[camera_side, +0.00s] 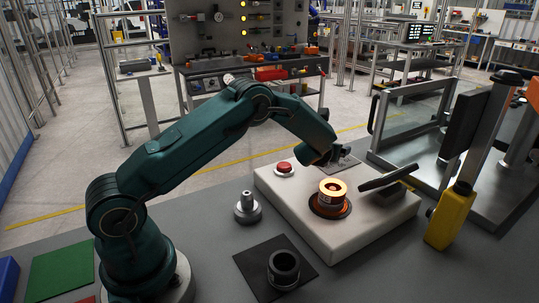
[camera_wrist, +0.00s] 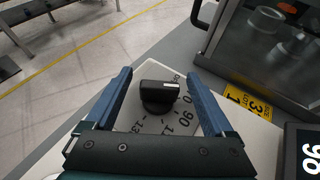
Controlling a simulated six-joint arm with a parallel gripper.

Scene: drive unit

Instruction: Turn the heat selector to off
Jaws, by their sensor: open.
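The heat selector is a black knob (camera_wrist: 158,97) on a pale dial plate (camera_wrist: 128,115) printed with numbers, 90 among them. In the wrist view its grip bar lies roughly crosswise, with 90 just below its right part. I cannot tell which number it points to, and no off mark is readable. My gripper (camera_wrist: 159,74) is open, with its two blue fingers on either side of the knob and gaps visible on both sides. In the side view my gripper (camera_side: 325,158) is over the back of the white housing (camera_side: 290,198) and hides the knob.
A metal part (camera_side: 247,208) and a black ring (camera_side: 284,268) stand in front.

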